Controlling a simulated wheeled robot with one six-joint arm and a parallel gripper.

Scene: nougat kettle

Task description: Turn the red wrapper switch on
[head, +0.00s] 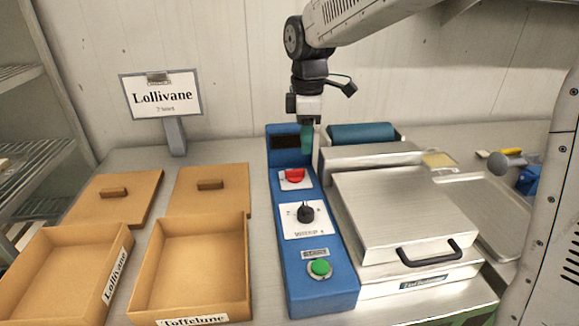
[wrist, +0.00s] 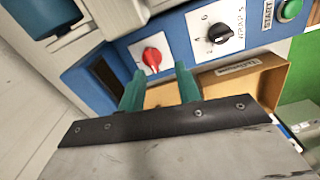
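The red wrapper switch (head: 294,176) is a small red rotary knob on a white plate near the far end of the blue control panel (head: 325,292). It also shows in the wrist view (wrist: 152,57), just beyond my fingertips. My gripper (head: 307,150) points down above the far end of the panel, a little behind the switch. In the wrist view its two teal fingers (wrist: 160,71) stand apart with nothing between them. The fingers appear apart from the switch. The markings around the switch are too small to read.
On the same panel are a black dial (head: 306,213) and a green start button (head: 319,268). A metal press with a black handle (head: 428,253) stands to the right. Open cardboard boxes (head: 190,265) and their lids lie to the left, with a Lollivane sign (head: 161,97) behind.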

